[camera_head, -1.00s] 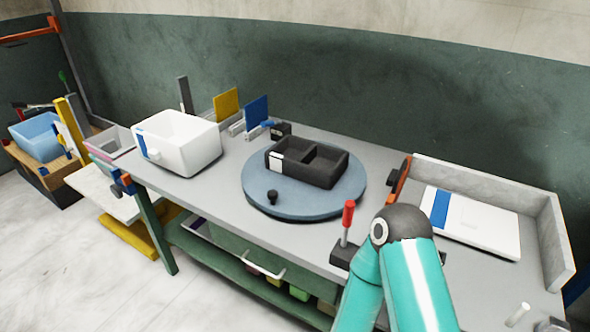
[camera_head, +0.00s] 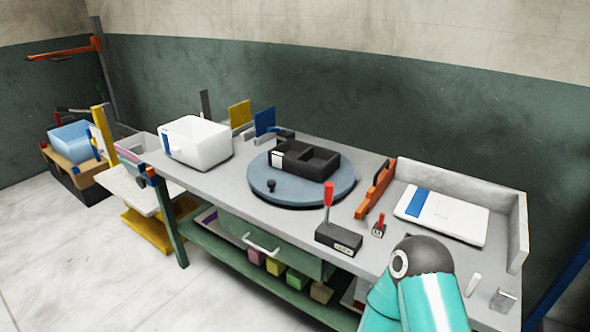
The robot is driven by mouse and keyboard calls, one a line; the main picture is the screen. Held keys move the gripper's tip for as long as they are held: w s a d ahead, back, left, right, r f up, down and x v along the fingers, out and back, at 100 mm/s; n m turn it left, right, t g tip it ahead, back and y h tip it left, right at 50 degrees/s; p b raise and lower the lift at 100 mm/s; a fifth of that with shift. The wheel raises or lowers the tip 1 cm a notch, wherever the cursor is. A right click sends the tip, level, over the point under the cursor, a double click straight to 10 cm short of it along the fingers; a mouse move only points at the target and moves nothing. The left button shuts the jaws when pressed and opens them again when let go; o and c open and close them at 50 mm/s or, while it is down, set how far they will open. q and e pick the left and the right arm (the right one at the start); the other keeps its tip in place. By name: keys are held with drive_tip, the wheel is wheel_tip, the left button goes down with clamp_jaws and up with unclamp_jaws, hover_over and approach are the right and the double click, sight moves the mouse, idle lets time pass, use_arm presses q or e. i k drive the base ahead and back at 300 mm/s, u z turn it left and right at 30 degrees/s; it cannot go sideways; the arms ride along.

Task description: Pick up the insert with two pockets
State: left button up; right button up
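A black insert with two pockets (camera_head: 318,165) lies on the round blue-grey turntable (camera_head: 335,190) in the middle of the bench. A white label is on its left end, and a divider separates the two pockets. The turntable has a small black knob at its front left. A teal arm of mine with a dark joint comes in at the bottom right, well apart from the insert. Neither gripper shows in this view.
A white bin (camera_head: 197,148) stands on the bench's left. A black block with a red lever (camera_head: 338,236) stands at the front edge. A grey tray (camera_head: 513,235) holds a white lid (camera_head: 442,215) at right. An orange bar (camera_head: 377,188) stands beside it. Blue and yellow plates stand behind.

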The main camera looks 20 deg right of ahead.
sight(312, 162)
drive_tip(key=z, duration=0.15)
drive_tip(key=i, duration=0.85)
drive_tip(key=u, duration=0.05)
